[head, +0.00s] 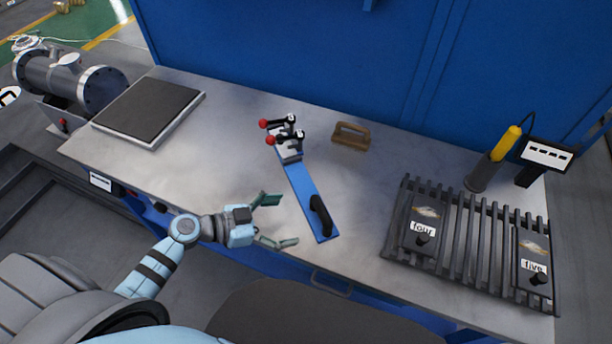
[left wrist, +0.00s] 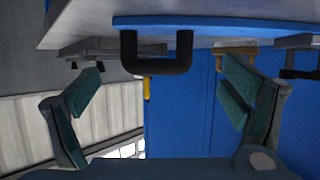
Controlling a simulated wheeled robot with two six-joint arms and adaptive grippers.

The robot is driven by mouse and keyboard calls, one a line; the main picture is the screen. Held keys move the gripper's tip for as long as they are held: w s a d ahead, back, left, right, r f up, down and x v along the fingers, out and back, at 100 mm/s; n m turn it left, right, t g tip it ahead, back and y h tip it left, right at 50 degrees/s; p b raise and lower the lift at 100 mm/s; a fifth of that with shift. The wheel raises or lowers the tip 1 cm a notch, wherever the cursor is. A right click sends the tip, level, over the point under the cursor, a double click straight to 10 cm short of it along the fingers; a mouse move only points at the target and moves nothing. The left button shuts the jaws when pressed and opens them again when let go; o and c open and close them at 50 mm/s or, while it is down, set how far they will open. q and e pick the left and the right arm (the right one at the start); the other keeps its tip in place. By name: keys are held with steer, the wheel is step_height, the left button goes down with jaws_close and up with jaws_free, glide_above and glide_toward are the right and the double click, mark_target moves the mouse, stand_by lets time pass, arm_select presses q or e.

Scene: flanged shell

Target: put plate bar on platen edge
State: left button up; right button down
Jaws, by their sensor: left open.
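The plate bar appears to be the long blue bar (head: 305,192) lying on the metal table. It has a black handle (head: 321,215) at its near end and clamps with red knobs (head: 283,136) at its far end. The platen appears to be the dark square slab with a pale rim (head: 148,110) at the table's left. My left gripper (head: 281,220) is open and empty, just left of the bar's near end. In the left wrist view the black handle (left wrist: 156,69) shows between the spread fingers, beyond them. My right gripper is out of view.
A flanged cylinder (head: 72,84) stands beyond the slab. A brown handled block (head: 351,135) lies right of the clamps. A slatted rack (head: 470,240) with blocks marked four and five, and a yellow-handled tool (head: 505,143), occupy the right. The table between slab and bar is clear.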

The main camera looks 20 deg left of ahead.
mark_target(317, 213)
arm_select(q)
steer(key=d, duration=0.2)
steer(key=w+d+f, duration=0.1)
steer(key=shift+b, duration=0.35)
steer(key=x, duration=0.4)
steer(key=b+x, duration=0.1)
steer(key=x, duration=0.1)
steer(key=shift+w+a, duration=0.3)
steer(key=shift+w, duration=0.15)
steer(key=shift+s+r, duration=0.25)
steer(key=shift+c, duration=0.2)
steer(key=shift+s, duration=0.1)
steer(key=c, duration=1.6)
steer(key=shift+r, duration=0.1)
steer(key=shift+c, duration=0.7)
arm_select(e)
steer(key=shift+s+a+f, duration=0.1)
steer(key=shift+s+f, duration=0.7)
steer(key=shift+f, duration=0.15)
arm_select(q)
steer(key=shift+r, duration=0.1)
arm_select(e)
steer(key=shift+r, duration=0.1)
